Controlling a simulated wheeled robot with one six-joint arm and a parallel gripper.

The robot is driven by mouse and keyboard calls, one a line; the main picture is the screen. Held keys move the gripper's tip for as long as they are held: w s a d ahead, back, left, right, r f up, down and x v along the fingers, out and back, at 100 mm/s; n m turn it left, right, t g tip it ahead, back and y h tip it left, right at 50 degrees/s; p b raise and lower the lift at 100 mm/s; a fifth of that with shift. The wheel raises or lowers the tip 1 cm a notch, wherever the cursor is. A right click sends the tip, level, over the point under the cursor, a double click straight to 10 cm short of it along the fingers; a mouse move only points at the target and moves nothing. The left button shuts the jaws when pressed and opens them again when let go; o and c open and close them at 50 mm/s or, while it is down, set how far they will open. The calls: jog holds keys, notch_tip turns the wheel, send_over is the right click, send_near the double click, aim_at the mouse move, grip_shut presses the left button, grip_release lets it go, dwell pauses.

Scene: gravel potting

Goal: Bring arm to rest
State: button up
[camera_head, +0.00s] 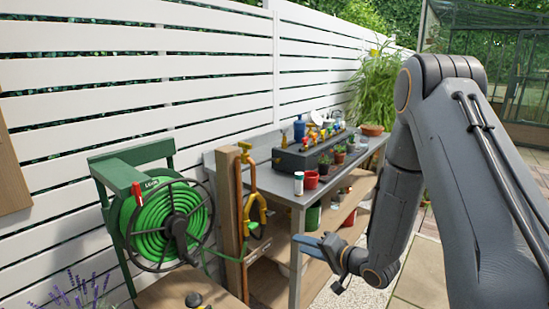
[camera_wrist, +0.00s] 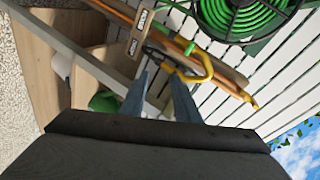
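My arm reaches down from the right side of the head view, and my gripper (camera_head: 318,245) hangs in front of the potting bench (camera_head: 294,200), around lower-shelf height. In the wrist view, the two blue-grey fingers of my gripper (camera_wrist: 160,74) stand apart with nothing held between them.
A green hose reel (camera_head: 168,222) stands left of the bench. Paving lies open at right.

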jog(key=s+d+r+n+g+h+p, duration=0.1)
jog(key=s+d+r+n+g+h, duration=0.3)
jog(key=s+d+h, duration=0.6)
jog(key=s+r+n+g, duration=0.1)
jog(key=s+r+g, duration=0.2)
jog(key=s, duration=0.7)
jog(key=s+r+g+p, duration=0.1)
jog(key=s+r+g, duration=0.2)
jog(key=s, duration=0.7)
jog(key=shift+s+r+n+g+y, duration=0.3)
jog(key=shift+s+r+n+g, duration=0.1)
jog(key=shift+r, duration=0.5)
jog(key=shift+o, duration=0.3)
